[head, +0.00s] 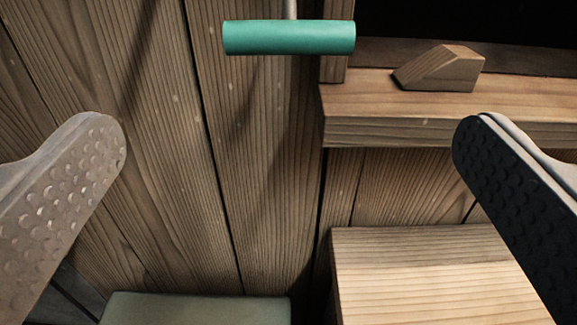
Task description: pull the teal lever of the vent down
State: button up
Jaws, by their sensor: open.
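The teal lever (289,37) is a horizontal cylinder at the top centre of the head view. It hangs from a thin grey rod that runs up out of the picture. The vent itself is not clearly in view. My gripper (289,140) is open and empty, with one finger at the left edge and one at the right. In the picture the lever appears above and between the fingertips, and neither finger touches it.
A wooden ledge (430,130) juts out at right with a wooden wedge (441,68) on it, beside a dark opening. A wooden block (430,275) stands lower right. A greenish flat-topped object (195,308) is at the bottom. Plank wall (160,180) lies behind.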

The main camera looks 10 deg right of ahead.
jog(key=shift+r, duration=0.4)
jog(key=c, duration=0.5)
jog(key=shift+g, duration=0.3)
notch_tip(320, 180, up, 6)
jog(key=p, duration=0.3)
jog(key=shift+s+d+r, duration=0.1)
jog(key=shift+r, duration=0.15)
grip_shut()
jog(key=p, duration=0.3)
send_near(292, 7)
jog(key=w+r, duration=0.4)
jog(key=shift+w+d+f, duration=0.1)
jog(key=shift+d+f, duration=0.05)
jog(key=shift+f, duration=0.45)
jog(key=shift+w+d+f, duration=0.15)
jog(key=shift+f, duration=0.45)
jog(key=shift+w+d+f, duration=0.1)
jog(key=shift+d+f, duration=0.1)
jog(key=shift+f, duration=0.4)
jog(key=shift+f, duration=0.1)
